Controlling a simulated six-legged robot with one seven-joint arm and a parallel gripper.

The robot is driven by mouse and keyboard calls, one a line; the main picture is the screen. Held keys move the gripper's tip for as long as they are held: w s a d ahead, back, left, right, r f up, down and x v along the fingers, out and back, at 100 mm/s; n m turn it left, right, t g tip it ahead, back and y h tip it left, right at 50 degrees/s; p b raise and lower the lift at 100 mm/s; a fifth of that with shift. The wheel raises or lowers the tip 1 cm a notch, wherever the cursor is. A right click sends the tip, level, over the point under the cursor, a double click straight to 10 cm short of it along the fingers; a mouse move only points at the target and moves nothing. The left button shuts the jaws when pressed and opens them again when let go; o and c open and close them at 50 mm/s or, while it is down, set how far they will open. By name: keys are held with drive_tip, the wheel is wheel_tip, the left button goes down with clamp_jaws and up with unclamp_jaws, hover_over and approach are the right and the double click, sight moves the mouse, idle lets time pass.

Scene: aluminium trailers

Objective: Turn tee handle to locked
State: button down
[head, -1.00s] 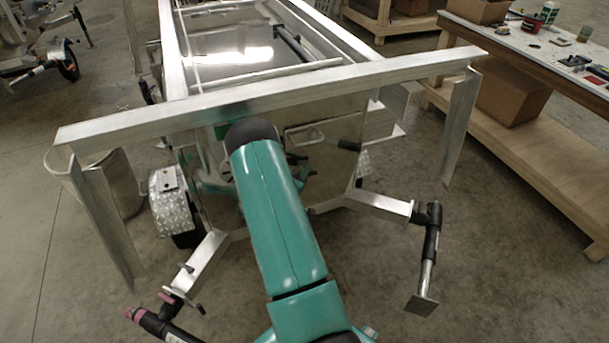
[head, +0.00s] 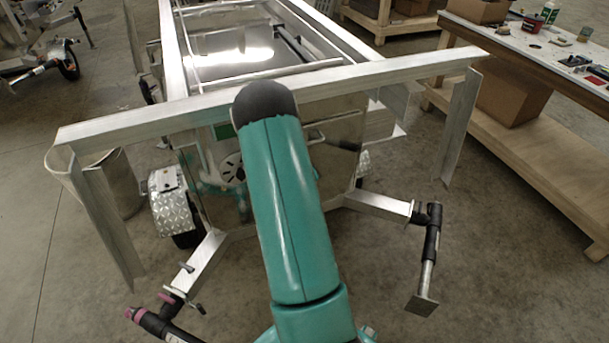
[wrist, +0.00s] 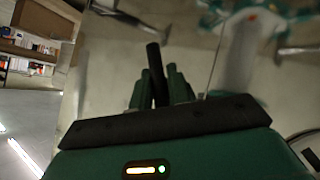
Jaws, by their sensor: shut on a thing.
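In the wrist view my gripper (wrist: 160,88) is shut on a dark rod, which I take to be the tee handle (wrist: 154,58). The rod stands between the two dark green fingers, and its end sticks out beyond them, slightly tilted. In the head view my green arm reaches to the shiny end panel (head: 222,205) of the aluminium trailer and hides my gripper and most of the handle area. I cannot tell from these views whether the handle is at its locked position.
An aluminium crossbar (head: 150,118) runs across the trailer above the panel, close to my arm. Stabiliser legs with a black jack (head: 432,235) stand at the lower right and others at lower left. A workbench (head: 530,50) is at right. The floor between is clear.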

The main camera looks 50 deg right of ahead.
drive_tip(key=y, duration=0.1)
drive_tip(key=m+t+y, duration=0.1)
drive_tip(key=shift+s+d+r+m+y, duration=0.1)
drive_tip(key=shift+d+r+m+y, duration=0.05)
drive_tip(key=shift+d+m+y, duration=0.2)
drive_tip(key=shift+a+m+t+y, duration=0.1)
drive_tip(key=shift+m+t+y, duration=0.15)
drive_tip(key=shift+t+y, duration=0.1)
drive_tip(key=shift+a, duration=0.1)
drive_tip(key=c, duration=1.4)
unclamp_jaws()
drive_tip(key=shift+o, duration=0.2)
